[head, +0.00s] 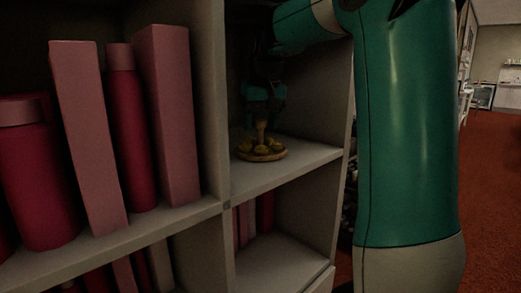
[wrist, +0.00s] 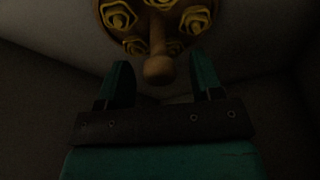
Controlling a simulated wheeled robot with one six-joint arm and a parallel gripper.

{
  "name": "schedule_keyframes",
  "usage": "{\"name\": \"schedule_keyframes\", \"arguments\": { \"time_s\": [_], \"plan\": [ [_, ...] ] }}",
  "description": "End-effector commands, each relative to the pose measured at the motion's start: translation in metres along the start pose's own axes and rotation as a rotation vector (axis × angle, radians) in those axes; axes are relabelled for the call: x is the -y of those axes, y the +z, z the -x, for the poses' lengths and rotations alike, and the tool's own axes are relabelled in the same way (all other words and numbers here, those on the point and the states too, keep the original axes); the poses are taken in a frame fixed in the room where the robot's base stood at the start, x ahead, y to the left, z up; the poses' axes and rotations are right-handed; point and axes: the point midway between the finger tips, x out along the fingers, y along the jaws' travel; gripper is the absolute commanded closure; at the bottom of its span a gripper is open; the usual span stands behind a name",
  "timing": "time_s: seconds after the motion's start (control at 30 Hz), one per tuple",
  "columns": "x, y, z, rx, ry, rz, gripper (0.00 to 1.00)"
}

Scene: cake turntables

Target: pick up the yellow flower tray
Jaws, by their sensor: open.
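The yellow flower tray (head: 262,153) stands on a shelf in the right-hand compartment of the bookcase in the head view. It is round, with several yellow roses around an upright knobbed handle. In the wrist view the tray (wrist: 158,18) is at the top, with the wooden knob (wrist: 158,70) near the fingertips. My gripper (head: 262,112) is just above the tray in the dark compartment. In the wrist view my gripper (wrist: 162,75) is open, with one finger on each side of the knob's near end. I cannot tell whether either finger touches it.
Pink and red boxes and bottles (head: 125,130) fill the left compartment. A vertical divider (head: 210,100) separates it from the tray's compartment. A side panel (head: 340,100) closes the right. More books (head: 255,220) stand on the shelf below. My arm covers the area right of the bookcase.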

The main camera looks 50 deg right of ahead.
Motion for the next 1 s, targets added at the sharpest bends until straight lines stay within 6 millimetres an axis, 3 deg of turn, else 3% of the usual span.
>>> {"name": "schedule_keyframes", "arguments": {
  "time_s": [0.1, 0.4, 0.67, 1.0],
  "plan": [
    [0.0001, 0.0022, -0.0176, 0.001, 0.0, 0.0, 0.4],
    [0.0002, 0.0018, -0.0201, 0.0, 0.0, 0.0, 0.4],
    [0.0001, 0.002, -0.02, 0.0, 0.0, 0.0, 0.97],
    [0.0001, 0.0007, -0.0158, -0.001, 0.0, 0.0, 1.0]
  ]
}}
